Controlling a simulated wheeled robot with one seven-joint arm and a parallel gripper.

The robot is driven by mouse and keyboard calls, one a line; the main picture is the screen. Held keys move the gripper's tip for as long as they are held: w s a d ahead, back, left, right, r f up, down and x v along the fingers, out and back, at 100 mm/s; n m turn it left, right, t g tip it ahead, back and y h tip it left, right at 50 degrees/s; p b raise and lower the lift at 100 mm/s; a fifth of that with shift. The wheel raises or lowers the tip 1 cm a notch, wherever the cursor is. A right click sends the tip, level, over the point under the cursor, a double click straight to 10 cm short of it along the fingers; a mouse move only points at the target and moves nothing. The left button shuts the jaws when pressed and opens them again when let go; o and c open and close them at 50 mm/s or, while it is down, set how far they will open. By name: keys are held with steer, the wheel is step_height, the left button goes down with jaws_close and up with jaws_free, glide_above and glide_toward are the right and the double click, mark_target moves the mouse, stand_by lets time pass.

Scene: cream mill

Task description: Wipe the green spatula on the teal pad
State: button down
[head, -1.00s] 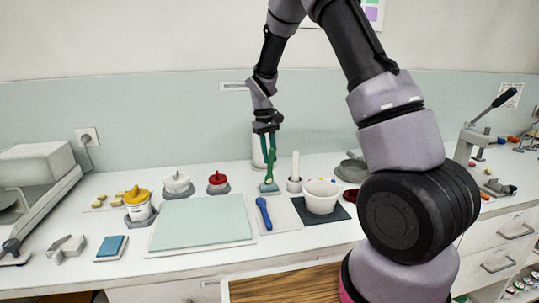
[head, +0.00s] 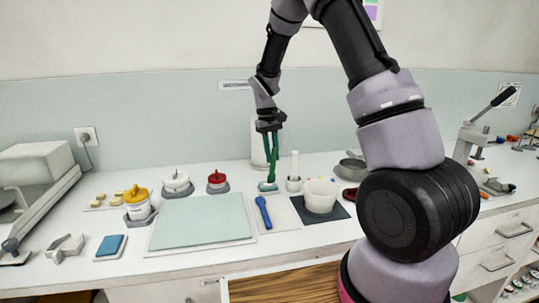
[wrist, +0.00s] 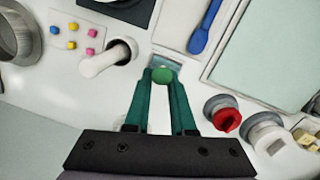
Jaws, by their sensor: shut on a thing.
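My gripper (head: 271,158) has long green fingers pointing down and is shut on the green spatula (head: 271,176). In the wrist view the spatula shows as a round green end (wrist: 162,75) between the fingertips of my gripper (wrist: 162,84). The small teal pad (head: 263,189) lies on the counter directly under the spatula. In the wrist view a strip of the pad (wrist: 166,61) shows just past the fingertips. The spatula's lower end is at the pad, but I cannot tell whether it presses on it. The fingers partly hide the spatula.
A blue spoon (head: 263,212) lies in front. A red-knobbed pot (head: 217,183) and a pale green board (head: 203,222) are to the left.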

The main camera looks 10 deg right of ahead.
stand_by(3.6)
steer(key=shift+r, duration=0.1)
steer(key=shift+r, duration=2.95)
